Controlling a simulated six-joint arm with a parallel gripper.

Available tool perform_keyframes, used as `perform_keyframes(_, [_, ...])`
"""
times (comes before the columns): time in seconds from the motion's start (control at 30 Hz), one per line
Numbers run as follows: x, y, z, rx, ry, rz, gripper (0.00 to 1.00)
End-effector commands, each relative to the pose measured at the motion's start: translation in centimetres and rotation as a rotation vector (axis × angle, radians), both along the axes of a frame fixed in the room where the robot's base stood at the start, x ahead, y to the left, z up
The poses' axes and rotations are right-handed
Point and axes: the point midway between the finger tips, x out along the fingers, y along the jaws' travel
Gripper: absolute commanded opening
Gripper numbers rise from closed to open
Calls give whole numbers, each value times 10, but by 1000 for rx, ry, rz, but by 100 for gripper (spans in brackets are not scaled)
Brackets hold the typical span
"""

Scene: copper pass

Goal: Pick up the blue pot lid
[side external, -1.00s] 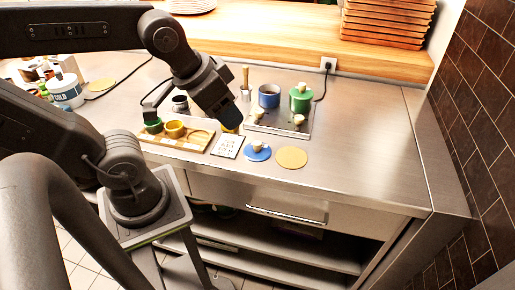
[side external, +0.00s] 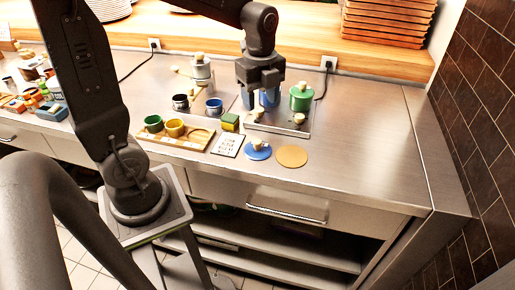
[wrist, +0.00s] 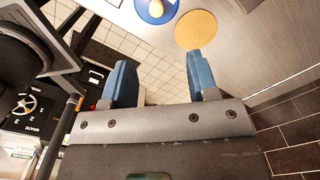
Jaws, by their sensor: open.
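The blue pot lid (side external: 260,155) lies flat near the counter's front edge, with a pale knob on top. In the wrist view the blue lid (wrist: 149,14) is partly cut off by the top edge, beyond my fingertips. In the wrist view the space between the fingers of my gripper (wrist: 160,65) is empty.
A round cork mat (side external: 291,156) lies right of the lid. A white card (side external: 227,145) and a wooden tray (side external: 196,143) with green and yellow cups stand left. A green pot (side external: 301,103) stands behind. The right counter (side external: 375,155) is clear.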

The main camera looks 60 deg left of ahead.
Motion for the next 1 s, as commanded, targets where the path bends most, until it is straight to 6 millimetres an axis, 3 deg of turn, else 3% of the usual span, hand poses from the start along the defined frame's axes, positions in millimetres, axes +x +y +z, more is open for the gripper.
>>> perform_keyframes(0.17, [1,2,-18,-3,13,-33,54])
perform_keyframes(0.43, [0,2,-69,-3,13,-31,54])
perform_keyframes(0.77, [-1,3,-96,-2,10,-29,54])
perform_keyframes(1.0, [-5,6,-131,-2,11,-29,54])
